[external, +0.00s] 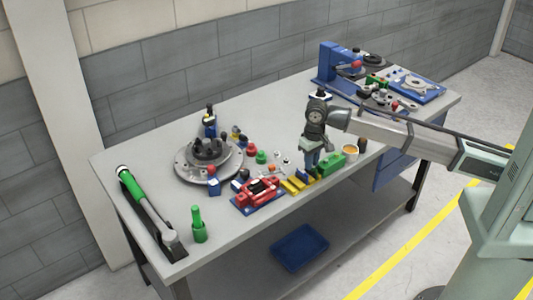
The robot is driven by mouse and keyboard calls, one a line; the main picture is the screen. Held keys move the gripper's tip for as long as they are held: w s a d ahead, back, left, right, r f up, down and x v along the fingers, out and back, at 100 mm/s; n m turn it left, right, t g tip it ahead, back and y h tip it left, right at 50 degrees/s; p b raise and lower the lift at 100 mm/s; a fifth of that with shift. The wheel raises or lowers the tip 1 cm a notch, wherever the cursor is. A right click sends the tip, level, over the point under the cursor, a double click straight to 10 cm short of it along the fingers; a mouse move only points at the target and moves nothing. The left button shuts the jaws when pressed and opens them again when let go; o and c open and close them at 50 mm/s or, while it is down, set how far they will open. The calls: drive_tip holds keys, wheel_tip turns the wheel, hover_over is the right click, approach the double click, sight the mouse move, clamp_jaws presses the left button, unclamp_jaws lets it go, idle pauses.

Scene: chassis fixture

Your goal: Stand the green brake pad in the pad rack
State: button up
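A yellow slotted piece (297,185), which looks like the pad rack, lies near the table's front edge, right of the red caliper. A green block (331,163), which may be the green brake pad, is just right of my gripper's fingers. My gripper (312,169) points down, low over the table between the yellow piece and the green block. Its fingers are small and dark here, so I cannot tell whether they are open or hold anything. I cannot tell whether it touches the green block. The table behind the gripper is partly hidden.
A red caliper on a blue base (258,194) is left of the rack. A hub with a disc (184,165) stands behind it. A cup with orange contents (349,152) is to the right. A torque wrench (147,209) lies at the left end.

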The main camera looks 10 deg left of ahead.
drive_tip(key=shift+r, duration=0.2)
idle(0.4)
drive_tip(key=shift+r, duration=1.3)
drive_tip(key=shift+o, duration=0.2)
drive_tip(key=o, duration=0.5)
drive_tip(key=shift+r, duration=0.15)
drive_tip(key=shift+r, duration=2.15)
